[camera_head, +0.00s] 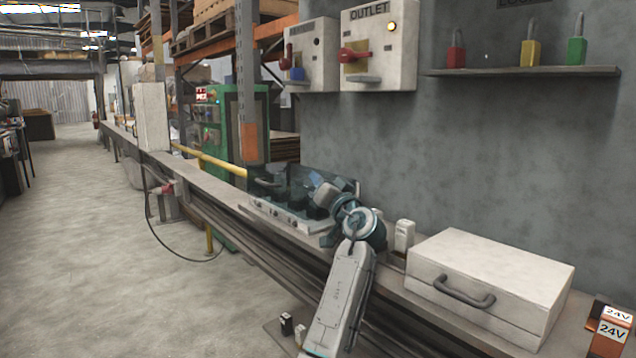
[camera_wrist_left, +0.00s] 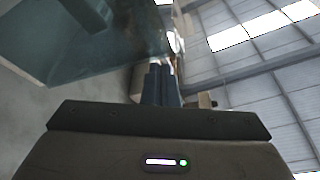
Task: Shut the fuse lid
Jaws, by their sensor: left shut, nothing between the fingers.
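The fuse box (camera_head: 285,218) is a pale, low unit on the bench in the middle of the head view, with small round parts along its front. Its dark, see-through lid (camera_head: 297,178) appears raised at the back of the box; its exact angle is hard to tell. My left gripper (camera_head: 322,192) is shut and empty at the right end of the box, hiding part of it. In the left wrist view, the shut fingers (camera_wrist_left: 162,84) point upward, with the bluish see-through lid (camera_wrist_left: 95,45) above and to the left. Contact cannot be told. My right gripper is not in view.
A white case with a handle (camera_head: 490,280) stands on the bench at the right, with a small white block (camera_head: 404,235) beside it. An orange 24V block (camera_head: 611,330) sits at the far right. Switch boxes (camera_head: 378,50) and a padlock shelf (camera_head: 520,72) are on the wall.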

